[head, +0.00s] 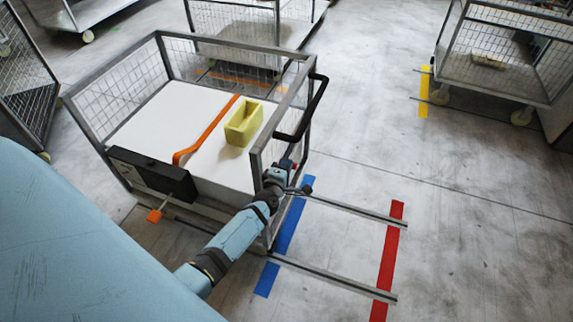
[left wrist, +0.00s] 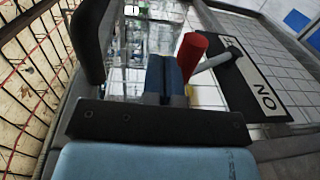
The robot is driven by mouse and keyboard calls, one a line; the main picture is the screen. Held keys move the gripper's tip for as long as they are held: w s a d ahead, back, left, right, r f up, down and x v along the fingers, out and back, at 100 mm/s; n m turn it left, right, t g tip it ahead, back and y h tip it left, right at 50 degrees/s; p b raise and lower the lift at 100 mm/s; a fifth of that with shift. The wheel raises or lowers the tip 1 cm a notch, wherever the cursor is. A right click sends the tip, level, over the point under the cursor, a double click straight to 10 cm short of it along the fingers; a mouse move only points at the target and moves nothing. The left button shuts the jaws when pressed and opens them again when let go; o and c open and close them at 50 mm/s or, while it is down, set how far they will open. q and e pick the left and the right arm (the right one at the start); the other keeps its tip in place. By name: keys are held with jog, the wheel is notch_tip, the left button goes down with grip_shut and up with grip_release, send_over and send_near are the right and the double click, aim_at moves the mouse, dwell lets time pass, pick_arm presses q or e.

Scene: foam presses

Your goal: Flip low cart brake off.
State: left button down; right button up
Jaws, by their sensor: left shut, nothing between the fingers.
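The low cart (head: 218,190) is a grey frame with mesh walls in the head view. In the left wrist view the brake lever is a grey stem (left wrist: 212,62) with a red knob (left wrist: 192,55). It comes out of a black plate (left wrist: 262,85) with a white label; the word ON reads upside down at its near end. My left gripper (head: 287,170) is at the cart's right side, below the black handle. Its blue fingers (left wrist: 166,78) are shut and empty, just left of the red knob; I cannot tell if they touch it. My right gripper is not in view.
A black push handle (head: 305,110) juts out at right. Floor rails (head: 335,277) cross blue and red tape (head: 390,245). Other mesh carts (head: 500,75) stand behind.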

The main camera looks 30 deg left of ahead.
pick_arm(q)
jog(key=s+d+f+t+y+b, duration=0.1)
jog(key=s+d+f+t+b, duration=0.2)
jog(key=b, duration=3)
jog(key=s+f+t, duration=0.3)
jog(key=s+f, duration=0.5)
jog(key=s, duration=0.1)
jog(key=shift+y, duration=0.4)
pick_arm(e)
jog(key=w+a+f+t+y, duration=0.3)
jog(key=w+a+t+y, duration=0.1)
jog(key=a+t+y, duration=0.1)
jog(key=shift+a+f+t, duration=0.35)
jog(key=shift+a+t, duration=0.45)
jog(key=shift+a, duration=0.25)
pick_arm(q)
jog(key=b+x, duration=0.1)
jog(key=x, duration=1.2)
jog(key=shift+w+r+b, duration=0.15)
jog(key=shift+w+b, duration=0.2)
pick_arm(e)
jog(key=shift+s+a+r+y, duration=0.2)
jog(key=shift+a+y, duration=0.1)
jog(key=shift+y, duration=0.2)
